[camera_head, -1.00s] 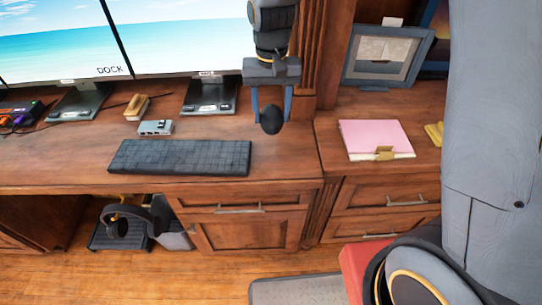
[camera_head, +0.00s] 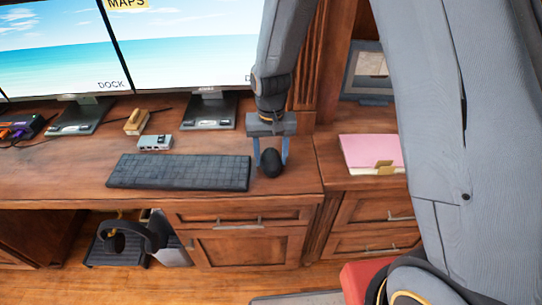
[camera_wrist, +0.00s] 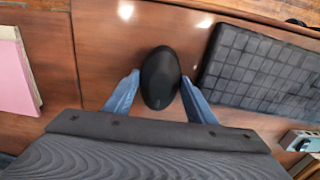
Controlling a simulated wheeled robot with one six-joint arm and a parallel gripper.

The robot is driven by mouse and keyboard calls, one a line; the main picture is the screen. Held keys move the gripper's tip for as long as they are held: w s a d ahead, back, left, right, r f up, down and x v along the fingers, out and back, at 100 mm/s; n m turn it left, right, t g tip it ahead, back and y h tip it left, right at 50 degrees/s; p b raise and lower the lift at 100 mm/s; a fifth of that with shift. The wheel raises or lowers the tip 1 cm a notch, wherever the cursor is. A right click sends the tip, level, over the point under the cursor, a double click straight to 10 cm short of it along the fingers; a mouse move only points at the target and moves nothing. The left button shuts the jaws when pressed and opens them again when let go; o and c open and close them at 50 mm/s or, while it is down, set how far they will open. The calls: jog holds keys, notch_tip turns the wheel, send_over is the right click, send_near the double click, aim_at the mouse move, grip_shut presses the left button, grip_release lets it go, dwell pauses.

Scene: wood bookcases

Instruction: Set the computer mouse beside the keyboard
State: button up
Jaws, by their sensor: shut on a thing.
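The black computer mouse (camera_head: 271,163) is between the fingers of my gripper (camera_head: 271,158), just right of the keyboard. The dark keyboard (camera_head: 180,172) lies flat on the wooden desk, with a small gap between it and the mouse. In the wrist view the mouse (camera_wrist: 160,78) sits between the two blue-grey fingers of my gripper (camera_wrist: 160,92), and the keyboard (camera_wrist: 262,70) is to its right. The mouse is at or very close to the desk top; I cannot tell whether it touches.
A small grey box (camera_head: 155,142) and a wooden stapler-like object (camera_head: 136,122) lie behind the keyboard. Monitors stand at the back. A pink folder (camera_head: 371,152) lies on the right-hand desk section (camera_head: 330,160). Bare desk surrounds the mouse at the front.

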aim_at(271, 156)
jog(key=shift+f, duration=0.2)
jog(key=shift+f, duration=0.1)
jog(key=o, duration=1.1)
jog(key=shift+c, duration=0.2)
notch_tip(271, 156, up, 12)
jog(key=b, duration=0.2)
jog(key=s+d, duration=1.5)
jog(key=shift+f, duration=0.15)
jog(key=shift+s, duration=0.1)
